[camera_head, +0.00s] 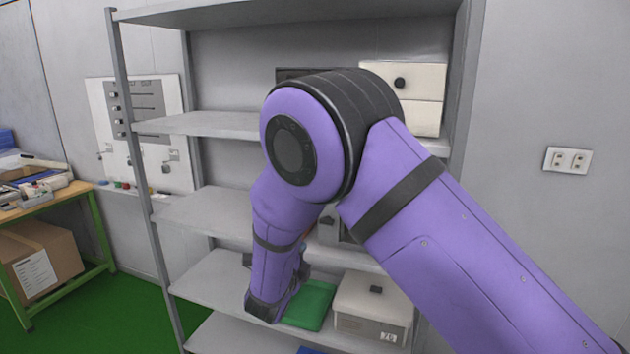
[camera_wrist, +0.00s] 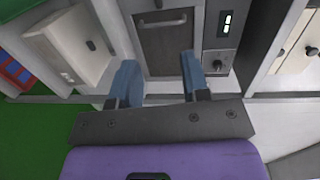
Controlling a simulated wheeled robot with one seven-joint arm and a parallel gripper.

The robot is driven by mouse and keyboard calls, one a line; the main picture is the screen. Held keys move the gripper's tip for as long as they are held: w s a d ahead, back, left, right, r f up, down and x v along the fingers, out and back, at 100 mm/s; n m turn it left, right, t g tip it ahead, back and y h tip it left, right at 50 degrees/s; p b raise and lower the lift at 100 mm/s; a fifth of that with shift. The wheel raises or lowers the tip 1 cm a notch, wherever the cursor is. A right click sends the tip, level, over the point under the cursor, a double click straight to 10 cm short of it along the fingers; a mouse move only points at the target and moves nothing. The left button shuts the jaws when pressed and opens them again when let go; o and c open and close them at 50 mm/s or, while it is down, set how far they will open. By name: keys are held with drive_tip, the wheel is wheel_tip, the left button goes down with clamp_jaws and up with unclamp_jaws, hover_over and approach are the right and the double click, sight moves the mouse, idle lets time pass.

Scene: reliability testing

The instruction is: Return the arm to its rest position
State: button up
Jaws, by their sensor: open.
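My purple arm reaches in front of a grey metal shelf unit (camera_head: 215,210) in the head view, its elbow bent and its forearm pointing down. In the wrist view my gripper (camera_wrist: 157,75) shows two blue fingers set well apart, with nothing between them. Beyond the fingers is a grey appliance door with a bar handle (camera_wrist: 165,40), beside a panel with a lit display and a knob. In the head view the fingertips are hidden behind my own arm.
A white box marked 76 (camera_head: 370,310) and a green tray (camera_head: 308,304) sit on a lower shelf. A white drawer unit (camera_head: 425,82) stands higher up. A workbench (camera_head: 45,198) with a cardboard box (camera_head: 38,262) below is at left. Green floor lies clear between bench and shelf.

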drive_tip(key=w+d+r+n+g+y, duration=0.2)
drive_tip(key=d+r+n+y, duration=0.4)
drive_tip(key=r, duration=0.7)
drive_tip(key=s+d+r+n+g+y, duration=0.25)
drive_tip(key=s+d+r+n, duration=0.25)
drive_tip(key=s+d+r, duration=0.45)
drive_tip(key=s+d+r+n+g+h, duration=0.1)
drive_tip(key=s+d+n+g, duration=0.1)
drive_tip(key=s+d, duration=0.4)
drive_tip(key=s+d+r+n+g+h, duration=0.1)
drive_tip(key=s+d+n, duration=0.3)
drive_tip(key=s, duration=0.9)
drive_tip(key=s+d+r+n+g+h, duration=0.1)
drive_tip(key=s+d+n+g, duration=0.2)
drive_tip(key=s+d, duration=0.6)
drive_tip(key=shift+s+n, duration=0.6)
drive_tip(key=shift+s, duration=0.1)
drive_tip(key=shift+r+h, duration=0.1)
drive_tip(key=shift+h, duration=0.15)
